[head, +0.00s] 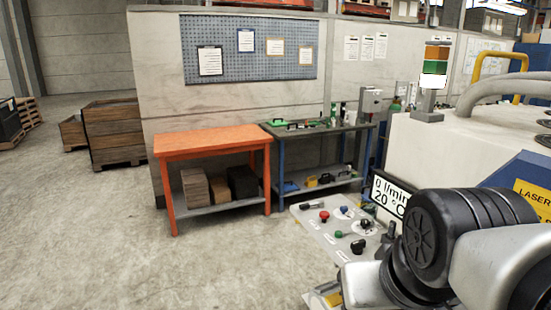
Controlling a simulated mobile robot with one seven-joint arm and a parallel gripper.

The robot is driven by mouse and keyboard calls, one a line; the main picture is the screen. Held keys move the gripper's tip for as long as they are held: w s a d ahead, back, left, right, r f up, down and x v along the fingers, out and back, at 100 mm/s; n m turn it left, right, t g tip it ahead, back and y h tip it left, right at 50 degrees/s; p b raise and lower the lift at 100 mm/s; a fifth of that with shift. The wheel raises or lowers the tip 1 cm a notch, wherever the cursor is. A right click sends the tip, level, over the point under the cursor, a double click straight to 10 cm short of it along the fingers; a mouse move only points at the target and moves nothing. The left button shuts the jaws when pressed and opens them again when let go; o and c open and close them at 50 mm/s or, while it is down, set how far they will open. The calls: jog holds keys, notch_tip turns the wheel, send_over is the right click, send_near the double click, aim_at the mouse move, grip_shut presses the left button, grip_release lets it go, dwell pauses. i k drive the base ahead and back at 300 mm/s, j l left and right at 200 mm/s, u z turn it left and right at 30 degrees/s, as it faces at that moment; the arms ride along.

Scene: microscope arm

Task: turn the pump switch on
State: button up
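A light grey control panel (318,231) stands at the lower middle right, in front of my arm. It carries a red button (324,215), a blue knob (344,210), a green button (339,234), a black knob on a round white dial (366,224), a larger black knob (358,246) and a black handle (312,206) at the far left edge. The labels are too small to read, so I cannot tell which one is the pump switch. A display (388,195) beside the panel reads 0 l/min and 20 °C. My gripper is not visible; my arm fills the lower right.
A white machine (440,140) with a blue and yellow laser sign, grey hose and signal light (435,66) stands behind the panel. An orange table (208,141) and a dark workbench (315,129) stand along the wall.

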aim_at(356, 246)
jog(key=i+j+z, duration=0.25)
jog(key=i+j, duration=0.15)
jog(key=i+j+z, duration=0.25)
jog(key=i+j, duration=0.2)
jog(key=j, duration=0.05)
